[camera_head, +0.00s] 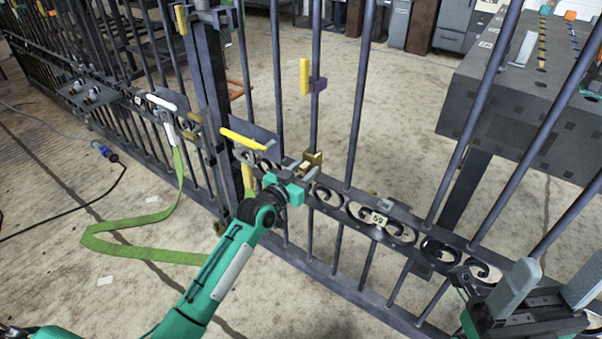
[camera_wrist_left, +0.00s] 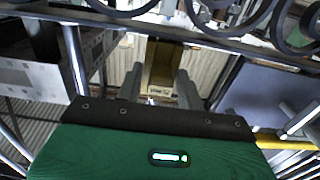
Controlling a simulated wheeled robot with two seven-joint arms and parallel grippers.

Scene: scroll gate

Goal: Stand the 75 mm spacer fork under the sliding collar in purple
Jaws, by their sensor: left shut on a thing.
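The purple sliding collar (camera_head: 319,84) sits on an upright gate bar, with a yellow plate (camera_head: 304,76) beside it. A brass-coloured block (camera_head: 313,157), which looks like the spacer fork, is at the same bar well below the collar, just above the scrollwork rail. My left gripper (camera_head: 300,170) is shut on it. In the left wrist view the fork (camera_wrist_left: 160,68) lies between the two fingers. I cannot tell whether it straddles the bar or touches the rail. Its size marking is not readable. My right gripper (camera_head: 548,290) is open and empty at the lower right.
The scrollwork rail (camera_head: 368,222) with a "59" plate (camera_head: 380,219) runs across the gate. A yellow-handled latch (camera_head: 243,138) is left of my left gripper. A green strap (camera_head: 110,244) hangs to the floor. A grey bench (camera_head: 500,110) stands behind the bars at right.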

